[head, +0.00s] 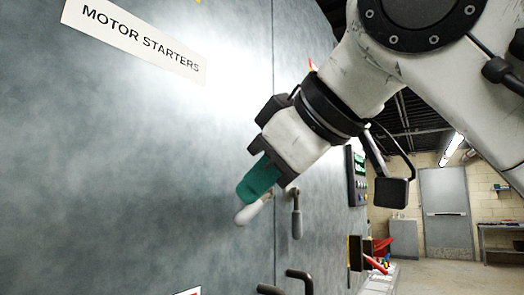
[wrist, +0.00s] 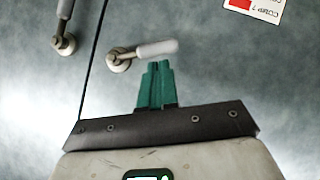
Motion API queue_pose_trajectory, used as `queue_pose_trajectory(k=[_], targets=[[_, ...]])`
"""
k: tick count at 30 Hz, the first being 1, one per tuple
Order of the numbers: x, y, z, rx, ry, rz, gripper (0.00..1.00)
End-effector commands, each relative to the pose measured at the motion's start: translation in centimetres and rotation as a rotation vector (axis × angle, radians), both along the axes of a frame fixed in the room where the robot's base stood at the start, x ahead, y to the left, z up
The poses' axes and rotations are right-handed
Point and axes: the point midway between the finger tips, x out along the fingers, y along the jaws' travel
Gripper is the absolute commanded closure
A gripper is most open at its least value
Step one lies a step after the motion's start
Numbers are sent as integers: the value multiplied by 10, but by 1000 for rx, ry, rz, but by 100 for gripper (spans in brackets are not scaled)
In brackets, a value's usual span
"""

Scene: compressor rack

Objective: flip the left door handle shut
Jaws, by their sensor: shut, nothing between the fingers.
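The left door handle (head: 246,213) has a pale grey grip and sits just left of the door seam. In the wrist view, which looks upside down, this handle (wrist: 155,49) lies nearly level, with its round pivot close to the seam. My gripper (head: 256,190) has green fingers, which are shut and empty. In the head view they are just above the grip and hide the pivot end. In the wrist view the fingertips (wrist: 156,68) are right beside the grip; I cannot tell whether they touch it.
A second handle (head: 296,218) hangs straight down on the door right of the seam. Black bar handles (head: 298,277) stick out lower down. A "MOTOR STARTERS" label (head: 135,35) is on the left door. Open floor lies to the right.

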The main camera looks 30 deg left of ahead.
Motion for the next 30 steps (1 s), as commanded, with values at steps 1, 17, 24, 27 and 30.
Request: queue_pose_trajectory(k=[1, 17, 24, 27, 30], targets=[[1, 0, -2, 0, 0, 0, 100], [2, 0, -5, -2, -13, 0, 100], [1, 1, -12, -13, -96, 0, 100], [1, 0, -12, -17, -118, 0, 100], [1, 1, -15, -21, -143, -1, 100]])
